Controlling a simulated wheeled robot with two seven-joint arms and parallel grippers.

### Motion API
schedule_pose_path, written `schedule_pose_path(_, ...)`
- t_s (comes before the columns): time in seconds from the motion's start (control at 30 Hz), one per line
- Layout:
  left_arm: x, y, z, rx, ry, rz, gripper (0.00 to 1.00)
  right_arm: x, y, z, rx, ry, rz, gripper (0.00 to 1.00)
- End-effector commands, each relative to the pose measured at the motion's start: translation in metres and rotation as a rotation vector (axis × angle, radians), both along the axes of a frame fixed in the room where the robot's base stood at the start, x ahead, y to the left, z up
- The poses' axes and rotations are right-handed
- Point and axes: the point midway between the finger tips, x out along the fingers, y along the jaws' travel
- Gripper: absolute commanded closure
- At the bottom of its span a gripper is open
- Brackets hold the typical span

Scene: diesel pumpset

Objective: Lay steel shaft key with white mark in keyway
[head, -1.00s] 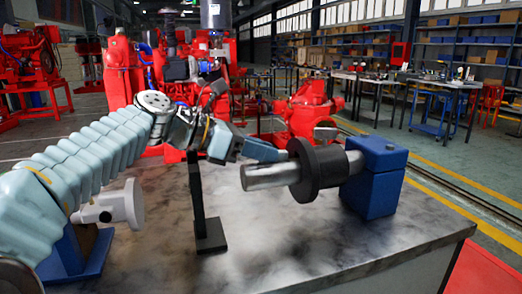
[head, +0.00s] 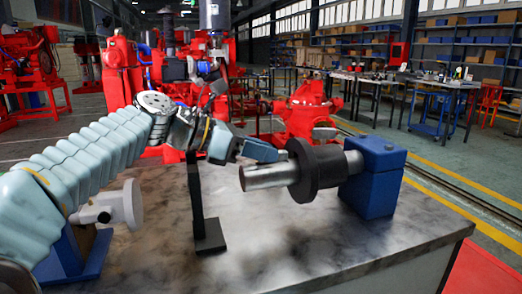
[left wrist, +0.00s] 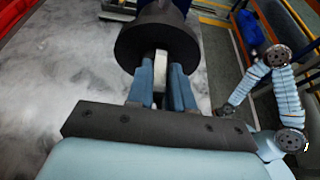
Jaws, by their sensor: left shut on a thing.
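A bright steel shaft (head: 264,177) lies level over the bench in the head view, its right part held by a blue block (head: 378,178). A black flanged hub (head: 318,171) sits around the shaft; it also shows at the top of the left wrist view (left wrist: 157,38). My left gripper (head: 276,152) is just above the shaft, close to the hub's left side. In the left wrist view my left gripper (left wrist: 161,82) is shut on a narrow pale key (left wrist: 160,68), with its far end at the hub. The keyway and white mark cannot be made out. My right gripper does not show.
A black upright stand (head: 207,220) rises from the bench (head: 290,255) left of the shaft. A grey flanged part (head: 122,205) on a blue support stands farther left. The bench front is clear. Red machines and shelves stand well behind.

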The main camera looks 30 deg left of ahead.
Motion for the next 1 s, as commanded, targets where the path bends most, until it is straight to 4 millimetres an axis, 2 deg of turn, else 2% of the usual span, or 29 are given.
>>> schedule_pose_path(0.63, -0.0001, -0.0003, -0.0077, 0.0, -0.001, 0.0, 1.0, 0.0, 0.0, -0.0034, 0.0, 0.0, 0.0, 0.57)
schedule_pose_path(1.0, 0.0, -0.0001, 0.0, 0.0, 0.0, 0.0, 1.0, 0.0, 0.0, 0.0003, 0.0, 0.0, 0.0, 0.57)
